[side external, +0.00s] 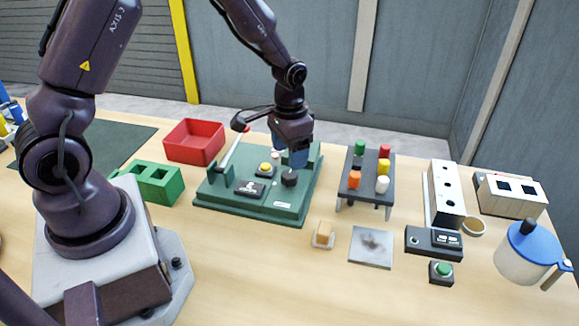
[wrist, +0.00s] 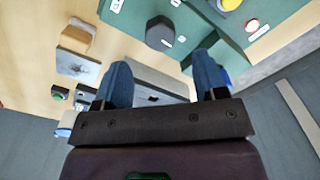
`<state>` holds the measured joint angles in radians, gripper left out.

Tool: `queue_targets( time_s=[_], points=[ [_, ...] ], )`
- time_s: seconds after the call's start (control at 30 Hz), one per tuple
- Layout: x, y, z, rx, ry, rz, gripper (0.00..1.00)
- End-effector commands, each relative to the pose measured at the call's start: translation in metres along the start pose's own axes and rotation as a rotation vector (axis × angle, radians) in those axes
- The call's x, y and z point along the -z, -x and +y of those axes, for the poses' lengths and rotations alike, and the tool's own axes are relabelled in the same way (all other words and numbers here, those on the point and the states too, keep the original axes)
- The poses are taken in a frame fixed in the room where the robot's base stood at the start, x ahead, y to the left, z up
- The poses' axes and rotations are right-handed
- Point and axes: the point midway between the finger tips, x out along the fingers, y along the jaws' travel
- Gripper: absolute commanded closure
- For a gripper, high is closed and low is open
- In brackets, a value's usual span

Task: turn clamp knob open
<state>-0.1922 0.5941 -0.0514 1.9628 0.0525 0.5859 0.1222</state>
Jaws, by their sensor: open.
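The dark clamp knob (side external: 289,177) stands on the green fixture board (side external: 230,198), near its front right in the side external view. The knob also shows in the wrist view (wrist: 160,33), above the gap between the fingers. My gripper (side external: 291,157) is above and slightly behind the knob in the side external view. Its two blue fingers are spread in the wrist view (wrist: 163,66), with nothing between them. The fingers look apart from the knob. The gripper body partly hides the back of the board.
The board also carries a yellow button (side external: 265,168), a dark plate (side external: 250,188) and a tilted lever (side external: 232,150). A rack of coloured cylinders (side external: 368,190) stands to the right. A red bin (side external: 195,142) and green block (side external: 158,182) stand left.

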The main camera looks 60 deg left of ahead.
Motion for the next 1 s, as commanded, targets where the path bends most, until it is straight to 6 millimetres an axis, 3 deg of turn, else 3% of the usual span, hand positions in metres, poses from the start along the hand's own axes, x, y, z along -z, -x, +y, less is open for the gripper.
queue_targets(
  time_s=[0.1, 0.33, 0.8, 0.9, 1.0],
  points=[
    [0.001, 0.028, 0.0, 0.001, 0.0, 0.006, 0.35],
    [0.001, 0.06, 0.0, 0.0, 0.0, 0.003, 0.35],
    [-0.001, 0.068, 0.0, -0.001, 0.007, -0.003, 0.35],
    [-0.017, 0.062, 0.003, -0.009, 0.034, -0.05, 0.35],
    [-0.035, 0.08, 0.007, -0.003, 0.055, -0.044, 0.35]
  ],
)
